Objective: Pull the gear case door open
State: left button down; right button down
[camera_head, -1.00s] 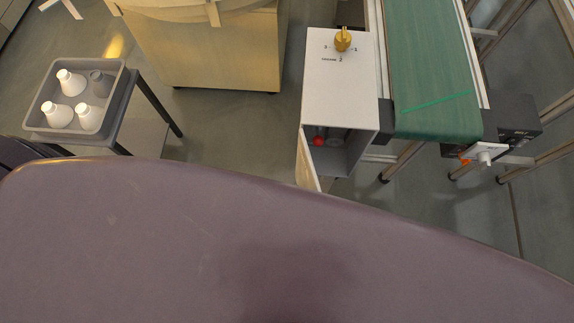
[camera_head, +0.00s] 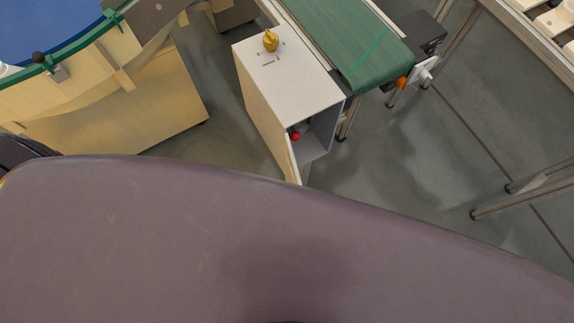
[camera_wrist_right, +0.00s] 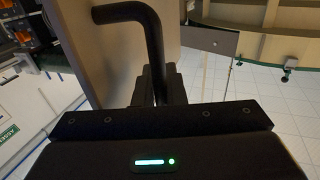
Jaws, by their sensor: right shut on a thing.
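The gear case (camera_head: 290,73) is a pale box with a gold knob (camera_head: 271,42) on top. Its front stands open, showing a grey interior and a red round part (camera_head: 296,136). The door (camera_head: 293,165) shows as a thin tan edge at the left of the opening, its lower end hidden behind my own body. In the right wrist view the door is a tan panel (camera_wrist_right: 108,55) with a bent black handle (camera_wrist_right: 127,12). My right gripper (camera_wrist_right: 160,82) is shut on the handle's straight part. My left gripper is not in view.
A green conveyor belt (camera_head: 345,35) runs beside the case on the right. A wooden round-topped unit (camera_head: 140,95) stands at the left. Metal frame legs (camera_head: 525,190) stand at the right. Grey floor is clear between the case and those legs.

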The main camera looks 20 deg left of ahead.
jog(key=shift+w, duration=0.2)
jog(key=c, duration=1.8)
grip_release()
jog(key=shift+o, duration=0.2)
